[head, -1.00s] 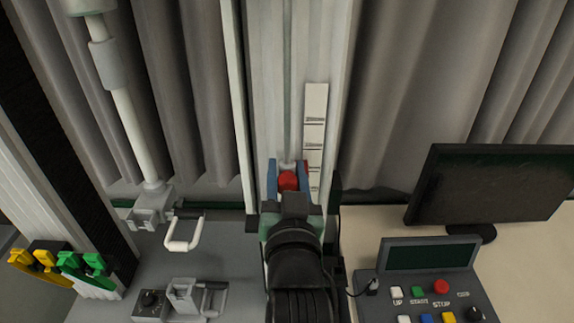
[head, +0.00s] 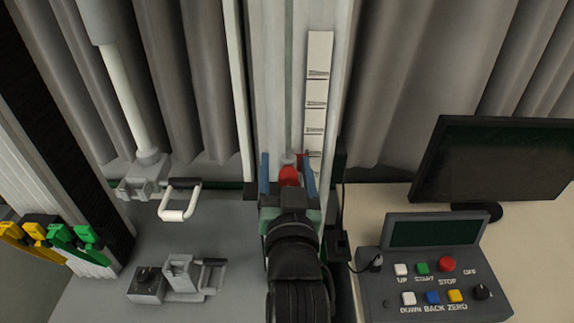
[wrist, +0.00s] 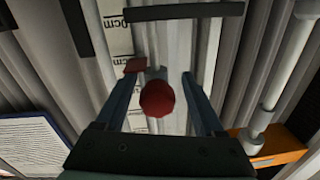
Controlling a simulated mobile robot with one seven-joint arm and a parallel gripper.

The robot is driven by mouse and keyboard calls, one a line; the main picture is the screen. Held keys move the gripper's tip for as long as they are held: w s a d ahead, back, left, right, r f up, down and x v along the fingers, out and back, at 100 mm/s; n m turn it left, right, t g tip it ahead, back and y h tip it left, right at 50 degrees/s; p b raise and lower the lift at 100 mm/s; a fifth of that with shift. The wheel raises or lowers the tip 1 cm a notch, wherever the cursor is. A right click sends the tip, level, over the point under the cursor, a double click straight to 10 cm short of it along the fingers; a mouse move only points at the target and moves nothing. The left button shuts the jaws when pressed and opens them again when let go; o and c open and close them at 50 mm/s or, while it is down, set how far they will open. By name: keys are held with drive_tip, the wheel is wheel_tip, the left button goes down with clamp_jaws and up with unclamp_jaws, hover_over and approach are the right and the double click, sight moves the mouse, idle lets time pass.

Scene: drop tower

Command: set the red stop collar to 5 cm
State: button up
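The red stop collar (head: 289,175) sits on the rail of the tower, in front of my gripper; its round red knob (wrist: 157,98) faces me in the wrist view. A small red pointer (wrist: 136,65) sticks out toward the white scale (head: 316,118), near its lower part. My gripper (head: 288,172) has its two blue fingers on either side of the knob, with a gap on both sides. It also shows in the wrist view (wrist: 158,92), open. The number at the pointer cannot be read; only cut-off "0cm" labels show on the scale.
A control box (head: 435,265) with several buttons and a monitor (head: 495,165) stand to the right. A handle (head: 178,205) and a grey clamp block (head: 180,277) are to the left. Green and yellow clips (head: 50,237) sit at far left. Curtains hang behind.

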drive_tip(key=shift+d, duration=0.1)
drive_tip(key=shift+s, duration=0.5)
drive_tip(key=s+b, duration=0.2)
drive_tip(key=s, duration=1)
drive_tip(key=shift+d, duration=0.35)
drive_tip(key=shift+w+r, duration=0.1)
